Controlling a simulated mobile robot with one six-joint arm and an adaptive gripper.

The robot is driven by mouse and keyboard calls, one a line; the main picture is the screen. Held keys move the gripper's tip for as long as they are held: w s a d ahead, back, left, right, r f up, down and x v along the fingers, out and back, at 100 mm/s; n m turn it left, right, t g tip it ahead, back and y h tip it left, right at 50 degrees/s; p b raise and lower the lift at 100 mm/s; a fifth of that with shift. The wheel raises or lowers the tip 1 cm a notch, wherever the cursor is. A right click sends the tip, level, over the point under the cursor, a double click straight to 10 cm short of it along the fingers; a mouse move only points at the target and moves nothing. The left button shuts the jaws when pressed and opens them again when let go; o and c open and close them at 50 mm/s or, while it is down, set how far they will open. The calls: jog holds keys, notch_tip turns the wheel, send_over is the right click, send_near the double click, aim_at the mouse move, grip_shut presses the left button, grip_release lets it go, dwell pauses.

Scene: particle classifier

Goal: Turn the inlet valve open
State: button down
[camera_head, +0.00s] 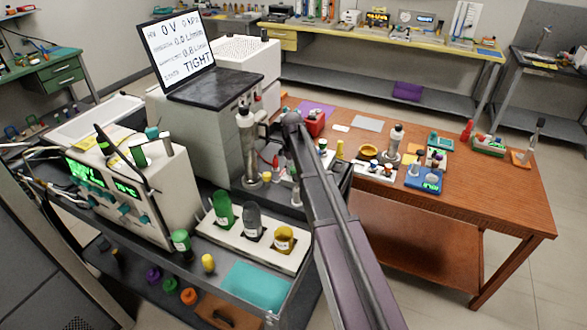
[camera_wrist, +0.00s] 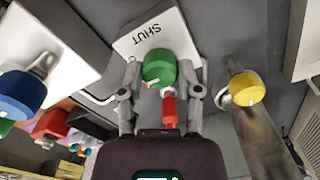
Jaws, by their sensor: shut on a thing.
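In the wrist view, a round green valve knob (camera_wrist: 158,65) with a red part (camera_wrist: 168,108) below it sits between the two fingers of my gripper (camera_wrist: 160,80). The fingers are closed on the knob's sides. Behind it is a white plate (camera_wrist: 153,36) that reads SHUT, upside down in this view. I cannot read any label that names the knob as the inlet valve. In the head view, my arm reaches toward the front of the grey classifier cabinet (camera_head: 200,128), and the gripper and valve cannot be made out clearly there.
In the wrist view, a yellow knob (camera_wrist: 246,88) on a metal cylinder is close on the right and a blue knob (camera_wrist: 22,94) is on the left. In the head view, a screen (camera_head: 178,52) reads TIGHT. A white rack (camera_head: 262,247) with jars stands in front.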

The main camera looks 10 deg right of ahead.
jog(key=shift+s, duration=0.25)
jog(key=shift+c, duration=1.8)
grip_release()
jog(key=shift+o, duration=0.3)
jog(key=shift+w, duration=0.1)
jog(key=shift+w+r, duration=0.1)
jog(key=shift+r, duration=0.05)
